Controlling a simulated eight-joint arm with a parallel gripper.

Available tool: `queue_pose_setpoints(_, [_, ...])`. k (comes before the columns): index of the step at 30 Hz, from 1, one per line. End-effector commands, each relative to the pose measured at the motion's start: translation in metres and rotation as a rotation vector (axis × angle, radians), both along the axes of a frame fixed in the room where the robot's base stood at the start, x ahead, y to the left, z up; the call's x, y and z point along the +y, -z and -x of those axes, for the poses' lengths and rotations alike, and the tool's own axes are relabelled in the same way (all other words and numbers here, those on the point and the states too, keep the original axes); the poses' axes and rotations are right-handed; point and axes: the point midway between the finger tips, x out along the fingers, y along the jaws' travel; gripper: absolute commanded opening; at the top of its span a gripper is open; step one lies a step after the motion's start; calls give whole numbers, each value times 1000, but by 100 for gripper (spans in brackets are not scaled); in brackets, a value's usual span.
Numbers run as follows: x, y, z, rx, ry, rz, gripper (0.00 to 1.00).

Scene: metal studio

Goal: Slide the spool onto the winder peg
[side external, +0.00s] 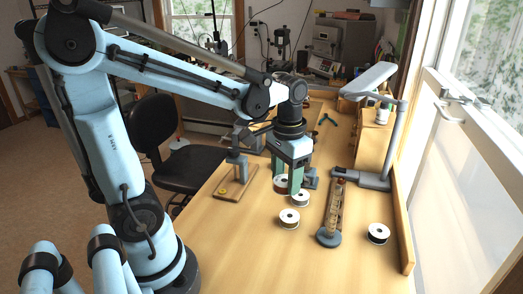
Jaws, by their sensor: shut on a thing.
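My gripper (289,188) points down over the middle of the bench, its green fingers closed on a small spool (280,184) with a dark reddish winding and pale rim. The fingers hide part of this spool; I cannot tell whether it is clear of the bench. A grey upright device on a wooden base (234,190) stands left of the gripper and looks like the winder. Its peg is too small to make out. The held spool is to the right of this device and apart from it.
White-rimmed spools lie close to the gripper (300,198), in front of it (289,218) and at the right (378,233). A long wooden rack (335,207) with a round grey foot and a grey lamp stand (375,180) are on the right. The front bench (270,265) is clear.

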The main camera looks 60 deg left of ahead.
Motion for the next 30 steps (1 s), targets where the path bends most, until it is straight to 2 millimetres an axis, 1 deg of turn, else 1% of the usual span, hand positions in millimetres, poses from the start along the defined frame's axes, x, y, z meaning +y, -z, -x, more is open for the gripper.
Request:
queue_pose_setpoints(11, [-2,-48,1,0,0,0,20])
queue_pose_setpoints(12, [3,-50,-2,0,-14,0,20])
queue_pose_setpoints(17, [37,-52,-16,0,-91,0,20])
queue_pose_setpoints(20, [62,-54,-23,-1,-148,0,20])
queue_pose_setpoints(23, [95,-55,-29,-1,-214,0,20])
queue_pose_setpoints(25, [123,-56,-32,-1,-270,0,20])
queue_pose_setpoints(27, [152,-55,-33,-1,-326,0,20])
queue_pose_setpoints(30, [188,-54,-30,-1,-393,0,20])
